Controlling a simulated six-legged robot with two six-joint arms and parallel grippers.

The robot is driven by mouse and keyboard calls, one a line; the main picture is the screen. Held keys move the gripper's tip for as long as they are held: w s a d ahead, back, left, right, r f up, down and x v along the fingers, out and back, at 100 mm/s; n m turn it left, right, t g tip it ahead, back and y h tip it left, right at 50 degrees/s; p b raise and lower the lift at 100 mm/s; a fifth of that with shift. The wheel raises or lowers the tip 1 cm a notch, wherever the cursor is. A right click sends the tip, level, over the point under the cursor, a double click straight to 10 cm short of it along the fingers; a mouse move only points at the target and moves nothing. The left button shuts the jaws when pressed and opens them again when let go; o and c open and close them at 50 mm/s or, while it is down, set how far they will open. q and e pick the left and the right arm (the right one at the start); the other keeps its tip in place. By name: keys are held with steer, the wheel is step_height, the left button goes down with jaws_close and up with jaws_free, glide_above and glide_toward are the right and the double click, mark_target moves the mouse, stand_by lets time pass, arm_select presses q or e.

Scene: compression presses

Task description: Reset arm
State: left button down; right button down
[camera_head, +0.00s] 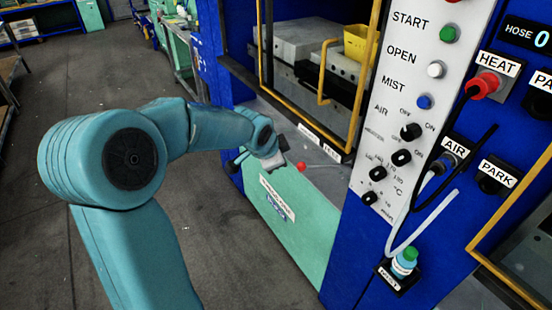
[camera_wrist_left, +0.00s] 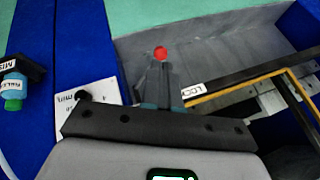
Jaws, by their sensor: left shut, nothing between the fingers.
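My left arm comes in from the left in the head view and bends down toward the blue and green press. Its gripper (camera_head: 284,162) is in front of the press's lower front, just left of a small red knob (camera_head: 301,165). In the left wrist view the gripper (camera_wrist_left: 160,66) has its two slim dark fingers together, with nothing between them. The red knob (camera_wrist_left: 161,53) shows just beyond the fingertips there; I cannot tell whether they touch it. My right gripper is not in either view.
The white control panel (camera_head: 408,100) with knobs and buttons stands right of the gripper. The yellow-edged door (camera_head: 376,60) is close above it. Hoses and a small bottle (camera_head: 404,262) are at the lower right. Open grey floor (camera_head: 75,110) lies left.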

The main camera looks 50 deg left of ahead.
arm_select(q)
steer(key=shift+s+a+r, duration=0.1)
steer(key=shift+s+a, duration=0.05)
steer(key=shift+s, duration=0.05)
steer(key=shift+w, duration=0.1)
